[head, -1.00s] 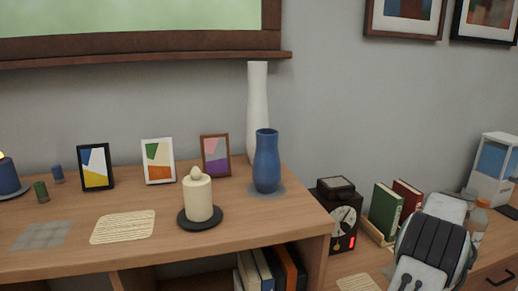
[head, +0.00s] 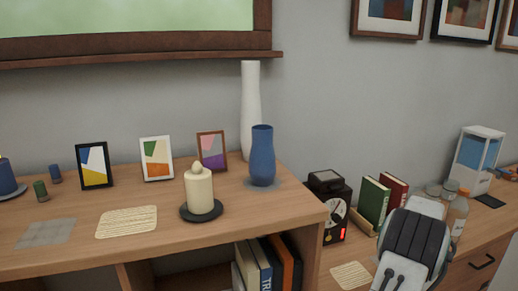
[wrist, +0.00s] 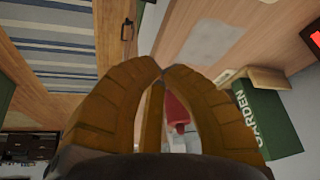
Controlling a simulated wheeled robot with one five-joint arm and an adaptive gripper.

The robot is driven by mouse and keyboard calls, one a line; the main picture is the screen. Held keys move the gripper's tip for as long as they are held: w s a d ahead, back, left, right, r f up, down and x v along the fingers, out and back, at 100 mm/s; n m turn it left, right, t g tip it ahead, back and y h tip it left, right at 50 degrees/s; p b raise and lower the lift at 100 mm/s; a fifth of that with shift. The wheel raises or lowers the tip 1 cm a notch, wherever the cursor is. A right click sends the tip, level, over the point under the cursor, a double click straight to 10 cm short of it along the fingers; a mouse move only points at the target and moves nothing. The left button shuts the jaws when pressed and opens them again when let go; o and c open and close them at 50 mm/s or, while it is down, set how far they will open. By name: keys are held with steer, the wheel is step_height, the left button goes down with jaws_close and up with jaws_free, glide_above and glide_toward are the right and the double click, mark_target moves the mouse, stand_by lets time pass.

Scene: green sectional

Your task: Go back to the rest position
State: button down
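My gripper (wrist: 161,74) shows in the wrist view, its brown fingers curved in and meeting at the tips. I see nothing held between the tips. A red shape (wrist: 178,108) shows behind the fingers, partly hidden by them; I cannot tell whether it is touched. In the head view only a grey and white part of my arm shows at the lower right, over the lower desk; the fingers are hidden there.
Green book (head: 373,199) and red book (head: 393,190) stand behind my arm, beside a black dial device (head: 335,211). A clear bottle (head: 457,215) is close to the arm's right. Blue vase (head: 262,158) and candle (head: 199,190) stand on the higher shelf top (head: 250,222).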

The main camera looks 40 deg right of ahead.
steer(key=s+a+f+g+y, duration=0.1)
steer(key=a+f+y, duration=0.1)
steer(key=a, duration=0.6)
steer(key=s+a+f+y, duration=0.1)
steer(key=a+f+y, duration=0.15)
steer(key=a, duration=0.65)
steer(key=w+a+r+n+t+p, duration=0.1)
steer(key=a+r+n, duration=0.4)
steer(key=a, duration=0.8)
steer(key=w+a+r+n+t+p, duration=0.1)
steer(key=a+r+n, duration=0.4)
steer(key=a, duration=0.9)
steer(key=w+a+r+n+t+p, duration=0.1)
steer(key=a+r+n, duration=0.4)
steer(key=a, duration=0.8)
step_height(320, 180, up, 3)
steer(key=shift+w+a+r+p, duration=0.1)
steer(key=shift+w+a+p, duration=0.3)
steer(key=shift+w, duration=0.8)
